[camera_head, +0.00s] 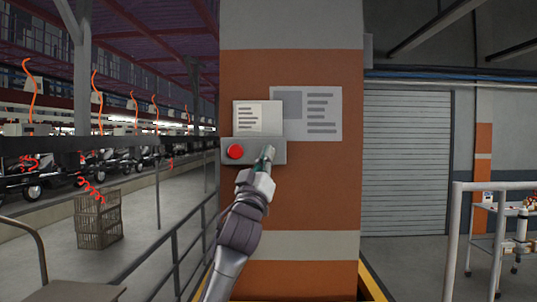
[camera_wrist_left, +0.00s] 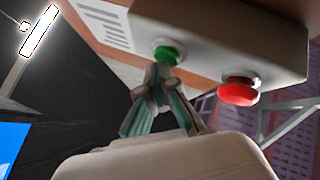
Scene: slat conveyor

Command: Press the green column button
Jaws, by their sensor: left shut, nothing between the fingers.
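The grey button box (camera_head: 213,143) is mounted on the orange and grey column (camera_head: 315,190). Its red button (camera_head: 235,152) is on the left in the head view, and the green button is hidden there behind my gripper. In the left wrist view the green button (camera_wrist_left: 166,54) and the red button (camera_wrist_left: 238,91) both show on the box (camera_wrist_left: 225,35). My left gripper (camera_head: 267,152) is shut and empty, with its fingertips (camera_wrist_left: 160,72) right at the green button. I cannot tell whether they touch it. My right gripper is not in view.
Paper notices (camera_head: 322,115) hang on the column above the box. A railing (camera_head: 190,238) runs to the left of the column, with stacked crates (camera_head: 98,220) beyond it. A white trolley (camera_head: 510,222) stands at the right.

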